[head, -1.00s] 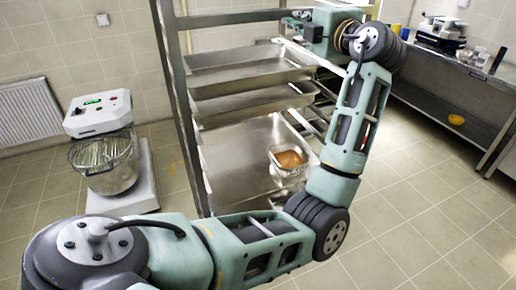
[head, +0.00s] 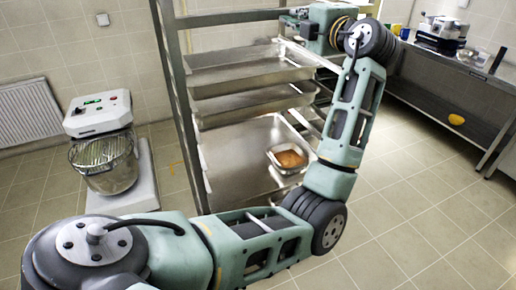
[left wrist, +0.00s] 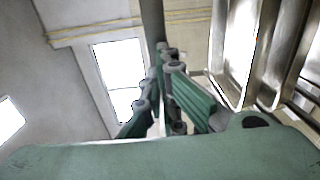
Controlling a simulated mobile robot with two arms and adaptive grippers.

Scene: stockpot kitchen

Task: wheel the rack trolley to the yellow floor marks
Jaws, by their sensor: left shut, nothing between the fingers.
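The rack trolley (head: 181,95) is a steel frame with several trays on its shelves, standing in the middle of the head view. A small pan with orange-brown food (head: 290,159) sits on its lower tray (head: 235,165). My left gripper (head: 290,21) is at the rack's top right, near the upper rail and rear post. In the left wrist view its fingers (left wrist: 161,52) are shut and empty, with a post beyond the tips and tray edges to the right. My right gripper is out of view.
A mixer with a steel bowl (head: 104,160) stands close left of the rack. Tiled floor at front right is clear.

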